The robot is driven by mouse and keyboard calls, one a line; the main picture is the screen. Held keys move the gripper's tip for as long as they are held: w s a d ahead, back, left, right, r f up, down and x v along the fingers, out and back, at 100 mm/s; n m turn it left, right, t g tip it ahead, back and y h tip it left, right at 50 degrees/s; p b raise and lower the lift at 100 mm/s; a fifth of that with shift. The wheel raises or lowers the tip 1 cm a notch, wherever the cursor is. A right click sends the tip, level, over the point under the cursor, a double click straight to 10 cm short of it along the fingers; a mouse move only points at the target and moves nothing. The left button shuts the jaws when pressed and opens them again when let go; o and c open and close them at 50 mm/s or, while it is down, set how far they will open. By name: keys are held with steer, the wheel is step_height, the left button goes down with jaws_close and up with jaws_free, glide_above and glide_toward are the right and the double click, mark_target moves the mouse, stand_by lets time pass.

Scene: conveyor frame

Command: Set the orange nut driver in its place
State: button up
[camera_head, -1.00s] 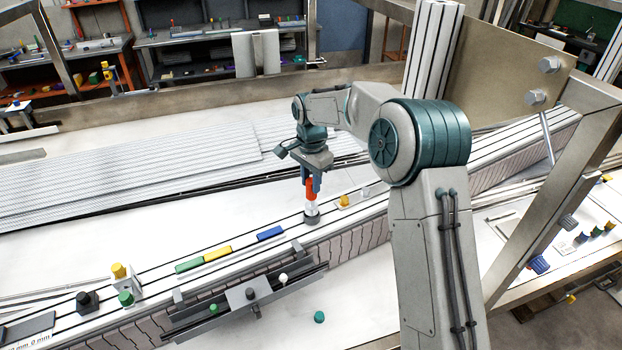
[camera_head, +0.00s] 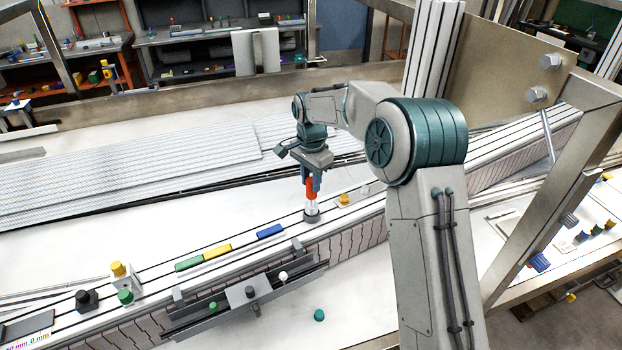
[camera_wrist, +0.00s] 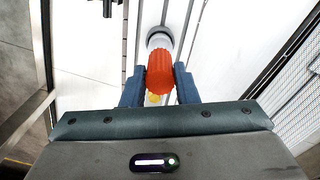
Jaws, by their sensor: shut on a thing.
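The orange nut driver (camera_head: 310,188) is upright, its ribbed orange-red handle between the two fingers of my gripper (camera_head: 311,176). In the wrist view my gripper (camera_wrist: 159,88) is shut on the handle of the nut driver (camera_wrist: 160,73). Below the handle is a clear or whitish section that meets a dark grey round holder (camera_head: 311,217) on the conveyor frame. The holder also shows in the wrist view (camera_wrist: 159,31) as a dark ring around the driver's lower end. The tip is hidden, so how deep it sits I cannot tell.
A yellow piece (camera_head: 344,200) stands just right of the holder. Blue (camera_head: 270,232), yellow (camera_head: 217,252) and green (camera_head: 189,264) blocks lie along the rail to the left. A grey rack (camera_head: 243,295) hangs on the front side. A green cap (camera_head: 319,315) lies on the white surface.

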steer(key=shift+f+b, duration=0.8)
steer(key=shift+f, duration=0.5)
steer(key=o, duration=1.1)
steer(key=shift+c, duration=0.2)
steer(key=shift+r, duration=0.15)
step_height(320, 180, up, 14)
steer(key=b, duration=0.1)
steer(key=shift+b, duration=0.3)
